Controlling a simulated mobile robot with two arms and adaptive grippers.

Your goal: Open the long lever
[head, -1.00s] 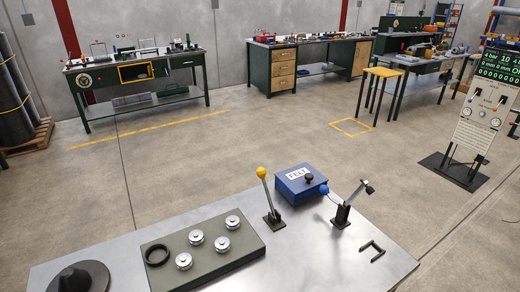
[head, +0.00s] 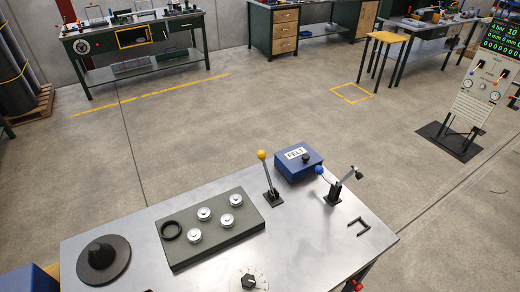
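A lever with a yellow knob (head: 262,155) stands nearly upright on the metal bench, its grey shaft rising from a black base (head: 271,197). I cannot tell for sure which is the long lever; the yellow-knobbed one looks longer. Neither of my grippers is in view.
The metal bench (head: 335,240) carries a blue FELT box (head: 299,165), a grey block (head: 235,228) with several silver knobs, a black cone (head: 103,260), a dial (head: 249,281) and a black U-shaped handle (head: 358,225). A control console (head: 482,90) stands at right.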

